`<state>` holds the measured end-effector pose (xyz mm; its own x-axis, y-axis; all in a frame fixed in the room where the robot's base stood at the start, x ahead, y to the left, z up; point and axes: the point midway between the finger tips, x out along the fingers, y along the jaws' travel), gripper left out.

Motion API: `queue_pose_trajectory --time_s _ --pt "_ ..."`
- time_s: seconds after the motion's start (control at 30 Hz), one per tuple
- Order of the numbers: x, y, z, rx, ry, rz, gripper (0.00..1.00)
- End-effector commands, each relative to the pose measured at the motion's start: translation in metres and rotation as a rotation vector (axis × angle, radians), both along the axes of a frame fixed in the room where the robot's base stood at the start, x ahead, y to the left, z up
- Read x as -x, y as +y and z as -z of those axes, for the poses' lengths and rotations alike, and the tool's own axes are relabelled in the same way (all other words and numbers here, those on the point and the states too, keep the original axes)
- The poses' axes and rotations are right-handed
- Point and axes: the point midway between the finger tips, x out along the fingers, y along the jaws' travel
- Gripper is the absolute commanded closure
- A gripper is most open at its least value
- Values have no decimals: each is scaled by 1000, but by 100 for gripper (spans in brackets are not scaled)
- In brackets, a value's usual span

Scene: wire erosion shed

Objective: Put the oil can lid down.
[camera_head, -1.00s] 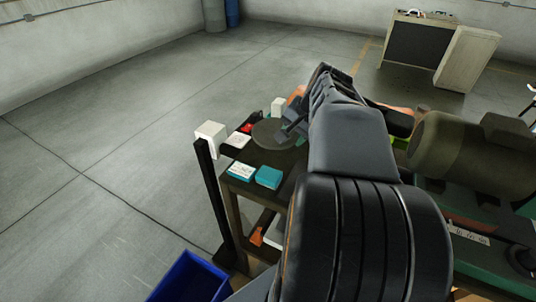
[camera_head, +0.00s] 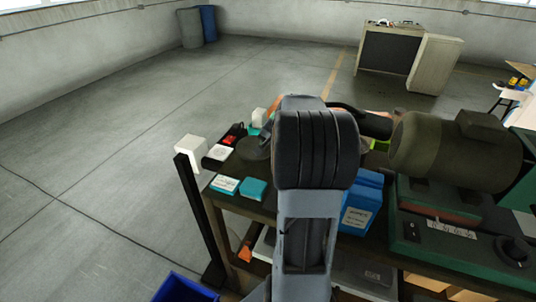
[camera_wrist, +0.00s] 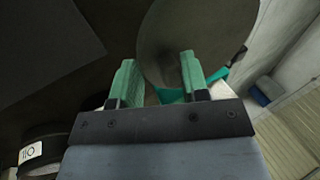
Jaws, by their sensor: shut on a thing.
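The oil can lid appears to be the dark round disc (camera_wrist: 198,30) at the top of the wrist view, at and beyond the green fingertips. My gripper (camera_wrist: 158,72) is shut on it, with the right finger overlapping its face. In the head view a dull olive disc (camera_head: 250,152), likely the same lid, shows just left of my arm, over the bench's left end. My arm hides its right side and my fingers there. I cannot tell whether the lid touches the bench top.
Teal-and-white boxes (camera_head: 225,185) lie on the bench's near left corner. A white block (camera_head: 191,150) tops a black post beside it. A blue container (camera_head: 361,205) stands right of my arm, before a large olive motor (camera_head: 455,147). A blue bin (camera_head: 185,289) is below.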

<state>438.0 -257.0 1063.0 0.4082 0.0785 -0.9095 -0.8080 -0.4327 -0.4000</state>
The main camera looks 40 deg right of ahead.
Motion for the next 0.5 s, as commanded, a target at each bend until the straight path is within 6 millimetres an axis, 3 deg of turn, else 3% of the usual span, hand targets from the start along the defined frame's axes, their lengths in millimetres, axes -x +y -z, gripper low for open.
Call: queue_pose_trajectory --time_s 0.5 --pt "-19 -12 42 -2 2 0 97"
